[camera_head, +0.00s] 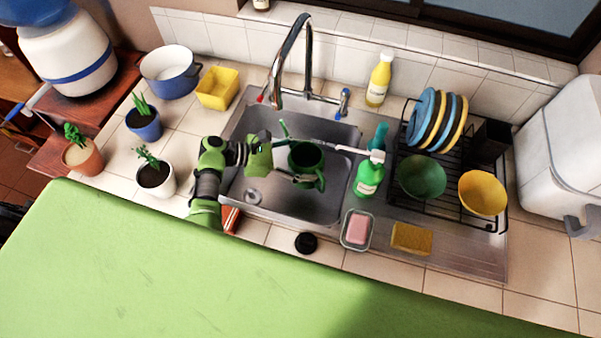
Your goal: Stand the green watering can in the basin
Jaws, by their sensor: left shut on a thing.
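The green watering can (306,161) is a dark green can with its opening facing up. It is over the metal basin (232,189), right of my left gripper. It looks roughly upright; I cannot tell whether its bottom touches the basin floor. My left gripper (287,160) reaches in from the left over the basin and is shut on the watering can. The gripper's fingers are small and partly hidden against the can. My right gripper is not in view.
The tall faucet (291,50) arches over the basin's back edge. A green soap bottle (368,175) stands on the right rim, near a soap dish (357,229) and a sponge (411,238). A dish rack (445,205) with bowls and plates is further right. Potted plants (155,175) stand at left.

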